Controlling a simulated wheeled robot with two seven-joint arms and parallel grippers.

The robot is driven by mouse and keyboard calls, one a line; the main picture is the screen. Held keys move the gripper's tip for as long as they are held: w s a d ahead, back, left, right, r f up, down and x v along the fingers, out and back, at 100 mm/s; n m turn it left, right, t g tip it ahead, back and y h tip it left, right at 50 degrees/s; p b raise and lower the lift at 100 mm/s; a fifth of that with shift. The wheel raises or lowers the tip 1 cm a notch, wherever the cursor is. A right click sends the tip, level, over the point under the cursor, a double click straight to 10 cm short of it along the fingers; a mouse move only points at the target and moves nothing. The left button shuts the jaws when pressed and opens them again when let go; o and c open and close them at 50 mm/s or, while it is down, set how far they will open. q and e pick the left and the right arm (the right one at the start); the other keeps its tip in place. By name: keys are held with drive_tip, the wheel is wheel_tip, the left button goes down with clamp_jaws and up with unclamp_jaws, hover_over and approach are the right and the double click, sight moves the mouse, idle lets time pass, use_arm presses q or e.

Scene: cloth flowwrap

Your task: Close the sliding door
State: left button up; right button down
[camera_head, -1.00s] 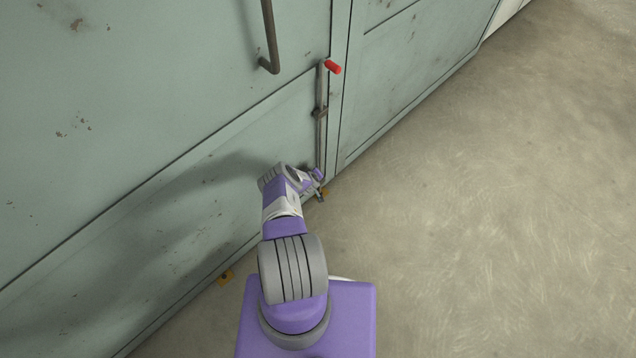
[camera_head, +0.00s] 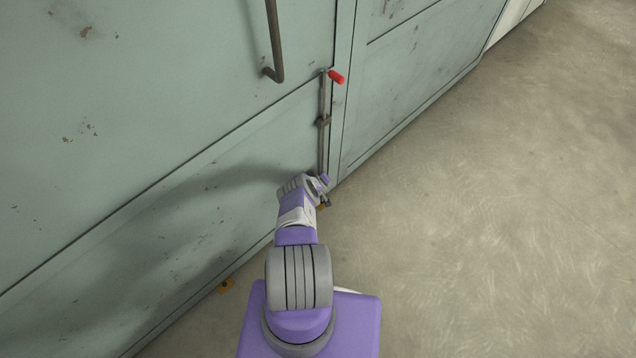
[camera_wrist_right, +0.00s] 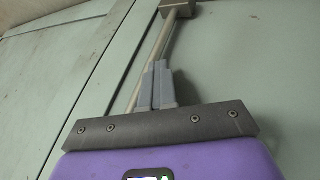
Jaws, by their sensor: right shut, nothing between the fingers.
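The sliding door (camera_head: 150,130) is a large worn pale-green panel filling the left of the head view. Its right edge lies along the green frame beside it, with no clear gap visible. A dark bar handle (camera_head: 274,40) is on the door. A thin upright metal rod with a red grip (camera_head: 336,77) runs down the door near that edge. My right gripper (camera_head: 326,203) is low beside the rod's lower end. In the right wrist view its grey fingers (camera_wrist_right: 156,88) are together and empty, with the rod (camera_wrist_right: 160,45) just behind them; contact is unclear. My left gripper is out of view.
A fixed green panel (camera_head: 420,75) continues to the right of the door. The concrete floor (camera_head: 500,220) to the right is clear.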

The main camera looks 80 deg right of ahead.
use_arm(q)
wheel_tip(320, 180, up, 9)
drive_tip(key=p, duration=0.8)
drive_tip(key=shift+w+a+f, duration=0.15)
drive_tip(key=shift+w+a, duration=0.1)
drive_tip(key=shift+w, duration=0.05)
use_arm(e)
drive_tip(key=w+a+r, duration=0.2)
drive_tip(key=a+r, duration=0.6)
drive_tip(key=a, duration=0.1)
drive_tip(key=shift+w, duration=0.2)
drive_tip(key=shift+a, duration=0.1)
